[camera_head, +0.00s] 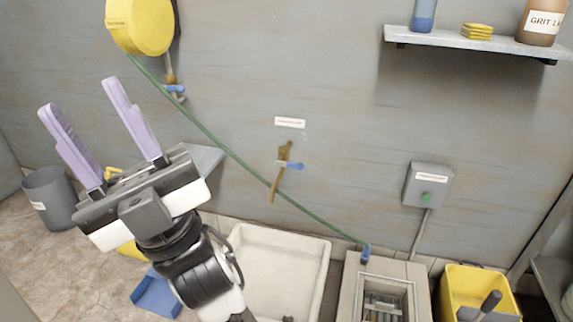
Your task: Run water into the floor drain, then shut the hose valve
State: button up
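My gripper (78,96) is at the left, its two lavender fingers spread and pointing up, with nothing between them. A yellow hose reel (139,24) hangs on the wall at the top left. Below it is a brass valve with a blue lever (175,88). The green hose (232,156) slants down the wall from the reel. It ends in a blue nozzle (366,254) at the back edge of the grey floor drain (419,273), which has a dark grate (383,305). My gripper is left of and below the reel valve, apart from it. I cannot make out any water.
A brass tap with a blue lever (290,165) is above a white basin (318,262). A grey box with a green button (427,188) is on the right wall. A yellow bucket (450,286), grey bin (47,192), blue dustpan (157,294) and wall shelf (460,41) stand around.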

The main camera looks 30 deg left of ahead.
aim_at(180, 88)
jog(key=u, duration=1.55)
jog(key=z, duration=0.4)
jog(key=i+j+z, duration=0.7)
jog(key=i+j, duration=0.45)
jog(key=j, duration=0.2)
jog(key=i+j, duration=0.25)
jog(key=j+z, duration=0.05)
jog(key=j, duration=0.05)
